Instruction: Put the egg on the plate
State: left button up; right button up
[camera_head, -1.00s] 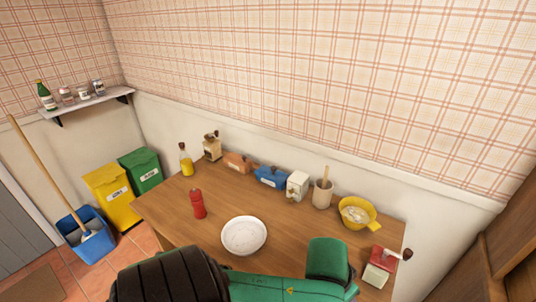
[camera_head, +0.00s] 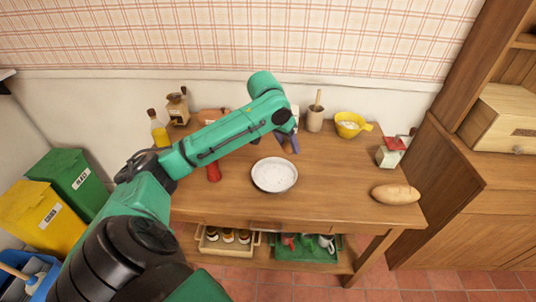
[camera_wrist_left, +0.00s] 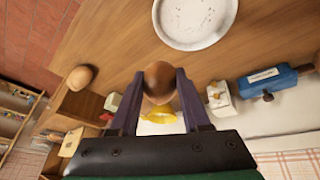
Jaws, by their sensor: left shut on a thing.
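The white plate (camera_head: 274,176) lies on the wooden table near its front middle; it also shows at the top of the left wrist view (camera_wrist_left: 195,22). My left gripper (camera_head: 291,143) is above the table, just behind and slightly right of the plate in the head view. In the left wrist view its two fingers (camera_wrist_left: 160,92) are shut on a brown egg (camera_wrist_left: 159,80). The egg is apart from the plate. I cannot make out the egg in the head view. My right gripper is not in view.
A red shaker (camera_head: 213,173) stands left of the plate.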

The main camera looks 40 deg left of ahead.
pick_arm(q)
notch_tip(320, 180, up, 3)
jog(key=w+a+b, duration=0.1)
jog(key=w+a, duration=0.2)
send_over(285, 176)
jog(key=s, duration=0.2)
notch_tip(285, 176, down, 8)
jog(key=f, duration=1)
jog(key=shift+w+a+f, duration=0.25)
jog(key=shift+f, duration=0.1)
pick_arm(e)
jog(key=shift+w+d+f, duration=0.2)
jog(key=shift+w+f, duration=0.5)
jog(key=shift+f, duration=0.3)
pick_arm(q)
jog(key=o, duration=0.9)
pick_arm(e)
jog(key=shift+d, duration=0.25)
